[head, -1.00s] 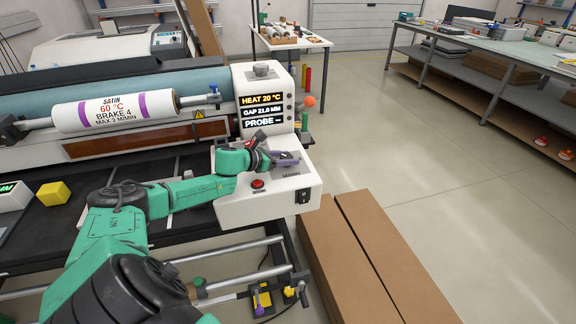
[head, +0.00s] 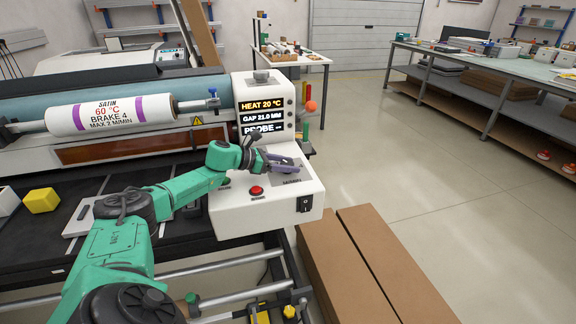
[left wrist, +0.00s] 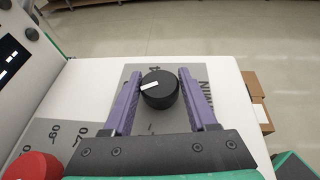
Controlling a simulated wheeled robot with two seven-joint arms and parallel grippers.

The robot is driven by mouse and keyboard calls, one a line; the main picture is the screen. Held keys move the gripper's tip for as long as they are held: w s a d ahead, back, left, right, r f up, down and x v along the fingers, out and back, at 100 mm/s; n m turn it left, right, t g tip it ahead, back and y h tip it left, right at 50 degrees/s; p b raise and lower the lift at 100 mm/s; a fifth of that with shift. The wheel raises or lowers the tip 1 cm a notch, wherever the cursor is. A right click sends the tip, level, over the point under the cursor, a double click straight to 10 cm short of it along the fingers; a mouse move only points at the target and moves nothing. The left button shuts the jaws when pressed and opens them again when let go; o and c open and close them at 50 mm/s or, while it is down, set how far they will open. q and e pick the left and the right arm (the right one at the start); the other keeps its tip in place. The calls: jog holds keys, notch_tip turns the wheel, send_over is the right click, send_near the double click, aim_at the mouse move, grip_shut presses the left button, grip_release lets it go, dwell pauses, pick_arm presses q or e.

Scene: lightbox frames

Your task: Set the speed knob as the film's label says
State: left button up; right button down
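The film roll (head: 112,114) carries a label reading SATIN, 60 °C, BRAKE 4, MAX 2 M/MIN. The black speed knob (left wrist: 160,92) stands on a grey plate (left wrist: 134,74) marked M/MIN in the left wrist view. Its white pointer points left and slightly down there; a 4 shows beyond it, and other numbers are hidden. My left gripper (head: 290,166) is over this plate. In the left wrist view its purple fingers (left wrist: 160,78) flank the knob closely on both sides; I cannot tell whether they touch it. My right gripper is not in view.
The display (head: 262,117) reads HEAT 20 °C, GAP 21.0 MM and PROBE. A red button (head: 256,190) and a black switch (head: 304,204) sit on the white control box (head: 240,222). Another scale with 60 and 70 lies near the red button. Brown boxes (head: 350,262) stand right of the machine.

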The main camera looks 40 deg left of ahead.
aim_at(287, 164)
pick_arm(q)
jog(key=shift+o, duration=1.2)
jog(key=shift+s+r, duration=0.1)
jog(key=shift+r, duration=0.1)
notch_tip(287, 164, up, 20)
jog(key=p, duration=0.1)
jog(key=shift+s+d, duration=0.1)
